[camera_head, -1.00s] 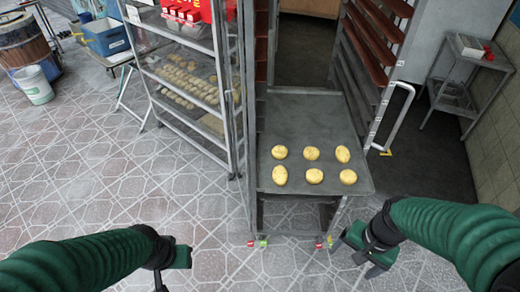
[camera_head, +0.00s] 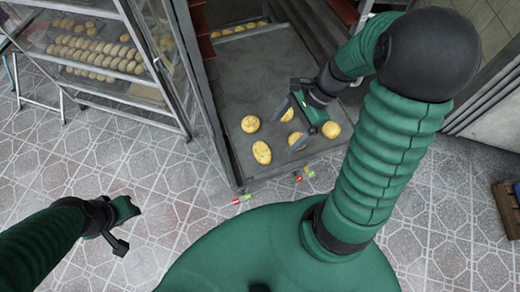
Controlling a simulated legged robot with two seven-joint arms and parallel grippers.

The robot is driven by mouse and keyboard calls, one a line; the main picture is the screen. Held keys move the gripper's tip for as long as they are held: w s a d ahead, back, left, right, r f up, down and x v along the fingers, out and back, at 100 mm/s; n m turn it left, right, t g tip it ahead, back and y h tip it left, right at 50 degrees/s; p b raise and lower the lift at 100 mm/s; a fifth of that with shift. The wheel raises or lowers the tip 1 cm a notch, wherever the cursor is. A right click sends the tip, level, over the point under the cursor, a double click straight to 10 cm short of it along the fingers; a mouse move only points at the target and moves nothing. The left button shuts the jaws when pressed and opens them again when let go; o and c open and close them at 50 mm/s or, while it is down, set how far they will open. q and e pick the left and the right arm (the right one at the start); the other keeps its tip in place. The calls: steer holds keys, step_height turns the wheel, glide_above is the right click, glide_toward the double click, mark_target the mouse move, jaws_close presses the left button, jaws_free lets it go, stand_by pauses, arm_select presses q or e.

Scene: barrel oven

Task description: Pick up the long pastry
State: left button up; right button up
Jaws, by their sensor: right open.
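Several yellow pastries lie on a dark grey tray (camera_head: 232,85) in the rack. The long pastry (camera_head: 262,152) is an oval one near the tray's front left; a rounder pastry (camera_head: 250,124) lies just behind it. My right gripper (camera_head: 296,122) is open and empty above the tray, right of the long pastry and apart from it. It hangs over other pastries and partly hides them. Another round pastry (camera_head: 332,130) lies to its right.
A rack with clear side panels (camera_head: 120,25) and rows of small rolls stands at the upper left. The metal upright (camera_head: 207,100) borders the tray's left side. More pastries lie at the tray's back. The tiled floor (camera_head: 60,150) at left is clear.

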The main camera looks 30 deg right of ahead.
mark_target(265, 150)
steer(key=f, duration=0.1)
steer(key=w+a+f, duration=0.1)
steer(key=f, duration=0.1)
steer(key=w+a+f, duration=0.1)
steer(key=f, duration=0.1)
steer(key=shift+f, duration=0.1)
steer(key=x, duration=0.3)
steer(key=a+x, duration=0.1)
steer(key=shift+s+a+f+b, duration=0.15)
steer(key=shift+s+b, duration=0.1)
steer(key=shift+b, duration=0.15)
steer(key=shift+w+a+f, duration=0.1)
steer(key=shift+f, duration=0.1)
arm_select(q)
steer(key=shift+w+f, duration=0.55)
steer(key=shift+f, duration=0.2)
arm_select(e)
steer(key=shift+w, duration=0.15)
steer(key=c, duration=1.1)
arm_select(q)
steer(key=shift+d, duration=0.1)
arm_select(e)
steer(key=shift+c, duration=0.2)
arm_select(q)
steer(key=shift+r, duration=0.15)
arm_select(e)
steer(key=shift+r, duration=0.1)
